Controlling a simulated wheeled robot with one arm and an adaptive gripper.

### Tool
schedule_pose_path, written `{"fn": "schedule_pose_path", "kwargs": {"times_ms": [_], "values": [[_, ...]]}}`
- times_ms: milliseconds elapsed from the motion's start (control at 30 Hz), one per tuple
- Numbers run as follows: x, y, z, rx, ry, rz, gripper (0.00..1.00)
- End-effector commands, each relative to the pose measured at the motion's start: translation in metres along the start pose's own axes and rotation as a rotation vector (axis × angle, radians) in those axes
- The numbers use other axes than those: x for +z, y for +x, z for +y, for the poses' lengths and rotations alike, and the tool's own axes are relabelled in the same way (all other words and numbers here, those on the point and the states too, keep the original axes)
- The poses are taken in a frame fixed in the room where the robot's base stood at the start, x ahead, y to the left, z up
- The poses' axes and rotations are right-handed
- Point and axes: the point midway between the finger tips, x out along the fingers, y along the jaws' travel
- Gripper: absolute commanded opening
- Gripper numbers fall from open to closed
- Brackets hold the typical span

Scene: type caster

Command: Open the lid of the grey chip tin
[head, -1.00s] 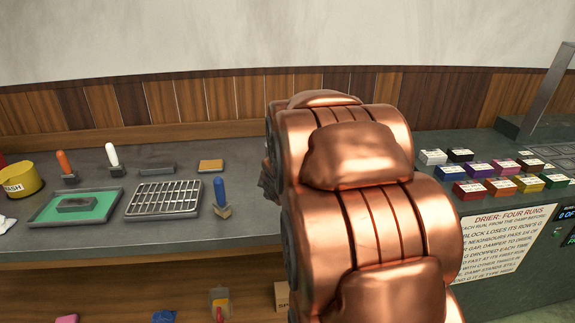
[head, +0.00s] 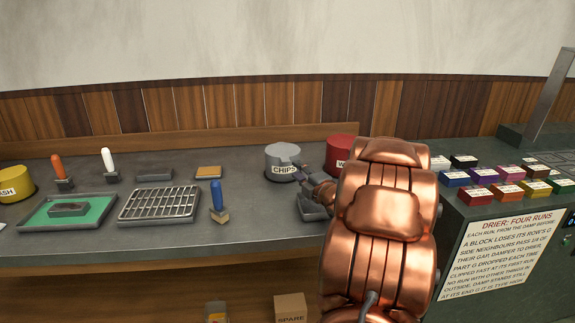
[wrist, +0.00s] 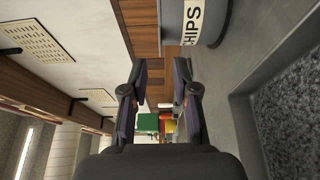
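The grey chip tin (head: 283,166), labelled CHIPS, stands upright at the back of the bench in the head view. Its flat grey lid (head: 282,149) looks shut. In the wrist view the tin (wrist: 178,22) shows sideways at the top, with part of its label; its lid cannot be made out there. My gripper (head: 308,178) is just right of the tin and low beside it, partly hidden by my copper arm. In the wrist view my gripper (wrist: 160,68) has its two fingers apart with nothing between them. I cannot tell whether it touches the tin.
A red tin (head: 340,148) stands to the right, partly behind my arm. A grey tray (head: 314,211) lies near my gripper.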

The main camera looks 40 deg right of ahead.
Motion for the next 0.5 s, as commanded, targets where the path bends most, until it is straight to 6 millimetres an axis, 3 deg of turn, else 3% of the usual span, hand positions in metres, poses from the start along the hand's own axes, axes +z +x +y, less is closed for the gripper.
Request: {"fn": "schedule_pose_path", "kwargs": {"times_ms": [500], "values": [[-0.002,0.063,0.001,0.0,0.002,0.002,0.29]]}}
